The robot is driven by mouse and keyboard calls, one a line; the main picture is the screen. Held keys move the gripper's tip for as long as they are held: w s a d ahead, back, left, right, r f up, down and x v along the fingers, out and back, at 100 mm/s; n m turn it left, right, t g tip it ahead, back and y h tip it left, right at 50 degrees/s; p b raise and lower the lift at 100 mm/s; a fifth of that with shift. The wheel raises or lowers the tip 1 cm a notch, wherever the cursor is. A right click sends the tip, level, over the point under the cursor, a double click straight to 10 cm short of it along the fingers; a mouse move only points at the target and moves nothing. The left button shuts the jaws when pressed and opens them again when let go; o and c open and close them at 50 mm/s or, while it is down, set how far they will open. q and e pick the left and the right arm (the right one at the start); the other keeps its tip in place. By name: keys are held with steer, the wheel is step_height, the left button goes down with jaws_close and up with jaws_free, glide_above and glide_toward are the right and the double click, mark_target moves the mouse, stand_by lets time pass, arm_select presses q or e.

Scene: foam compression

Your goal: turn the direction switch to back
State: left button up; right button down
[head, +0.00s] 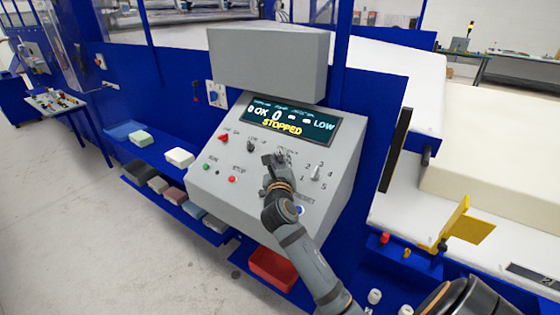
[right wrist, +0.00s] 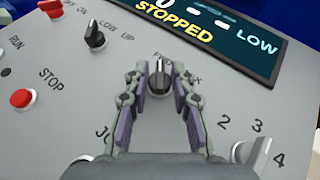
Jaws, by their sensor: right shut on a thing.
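The direction switch (right wrist: 159,82) is a dark knob with a white mark pointing roughly straight up in the right wrist view. It sits on the sloped grey control panel (head: 225,187), below the display. Labels on both sides of it are partly hidden by my fingers. My right gripper (head: 275,160) reaches the panel from below. In the right wrist view its fingertips (right wrist: 158,84) stand on either side of the knob, shut on it. In the head view the gripper covers the switch. My left gripper is not in view.
The display (head: 290,120) reads STOPPED. Close by are a LOW/UP knob (right wrist: 95,36) on the left, a numbered grey selector (right wrist: 255,150) on the right and a red STOP button (right wrist: 22,98). Foam blocks lie on blue shelves (head: 160,150) left of the panel.

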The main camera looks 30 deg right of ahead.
steer(key=m+g+h+b, duration=0.1)
steer(key=m, duration=0.1)
steer(key=m+g+h+b, duration=0.1)
steer(key=h, duration=0.1)
steer(key=shift+w+a+f+m+h+b, duration=0.2)
steer(key=shift+f+m+h+b, duration=0.1)
steer(key=shift+f+m+b, duration=0.1)
steer(key=m+g+h+b, duration=0.1)
steer(key=m+g, duration=0.1)
steer(key=m+g+h+b, duration=0.1)
steer(key=m+g+h, duration=0.1)
steer(key=m, duration=0.1)
steer(key=shift+w+a+r+b, duration=0.1)
steer(key=shift+w+r+b, duration=0.05)
steer(key=shift+b, duration=0.25)
steer(key=m+g+h+b, duration=0.1)
steer(key=m+g, duration=0.1)
steer(key=m+g+h, duration=0.1)
steer(key=m+g, duration=0.2)
steer(key=shift+w+r+g+b, duration=0.2)
steer(key=shift+g+b, duration=0.1)
steer(key=shift+b, duration=0.1)
steer(key=m+g+y+b, duration=0.1)
steer(key=m+g+b, duration=0.1)
steer(key=m+g, duration=0.5)
steer(key=shift+w, duration=0.2)
steer(key=shift+m+g, duration=0.4)
steer(key=c, duration=1.4)
jaws_free()
steer(key=shift+c, duration=0.2)
